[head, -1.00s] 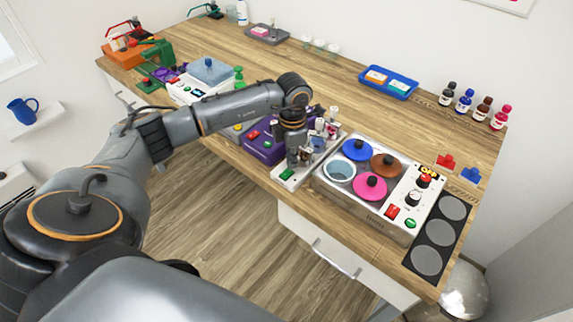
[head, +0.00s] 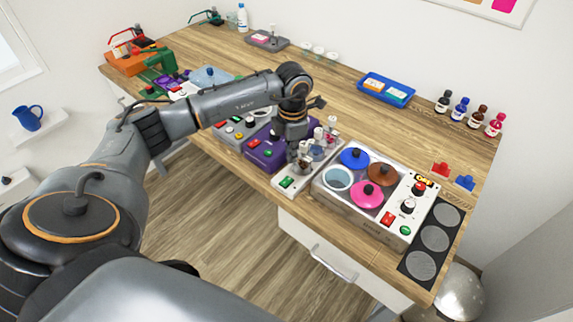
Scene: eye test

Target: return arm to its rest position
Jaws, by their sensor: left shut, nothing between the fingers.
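My left arm comes in from the left and reaches over the front of the wooden workbench. My left gripper (head: 302,162) points down, shut and empty, over or just in front of a white device (head: 289,184) with a green switch and several small upright parts. The gripper hides part of that device, and I cannot tell whether they touch. A purple box (head: 262,152) with red and green switches stands just left of the gripper. My right gripper is not in the head view.
A water bath (head: 318,192) with blue, brown and pink lids stands right of the gripper. A black mat (head: 451,197) with grey discs lies at the right edge. Several bottles (head: 460,108) and a blue tray (head: 366,91) stand behind.

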